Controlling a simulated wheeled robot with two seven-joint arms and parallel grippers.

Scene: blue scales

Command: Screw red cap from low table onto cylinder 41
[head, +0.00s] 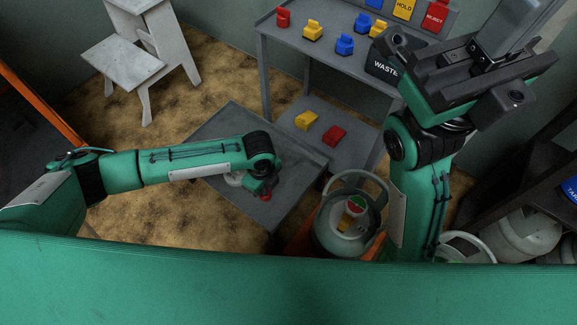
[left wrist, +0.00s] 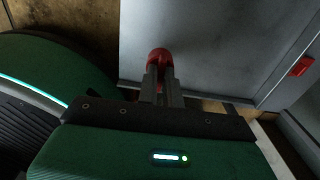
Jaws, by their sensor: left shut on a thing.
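The red cap (head: 265,197) is at the tips of my left gripper (head: 262,189), over the low grey table (head: 230,125). In the left wrist view the rounded red cap (left wrist: 159,56) sits between the two shut fingers (left wrist: 160,82). I cannot tell whether it touches the table. A grey gas cylinder (head: 335,228) with a round collar stands right of the low table. A small red-and-green disc and a yellow part show inside its collar. No number is readable. My right gripper (head: 490,60) is raised at the upper right, away from the cylinder; its fingertips are not clear.
A grey bench (head: 330,50) at the back holds red, yellow and blue blocks and a WASTE bin (head: 385,68). Its lower shelf has a yellow block (head: 307,120) and a red block (head: 334,135). A white step stool (head: 125,60) stands back left. More cylinders (head: 528,232) lie at right.

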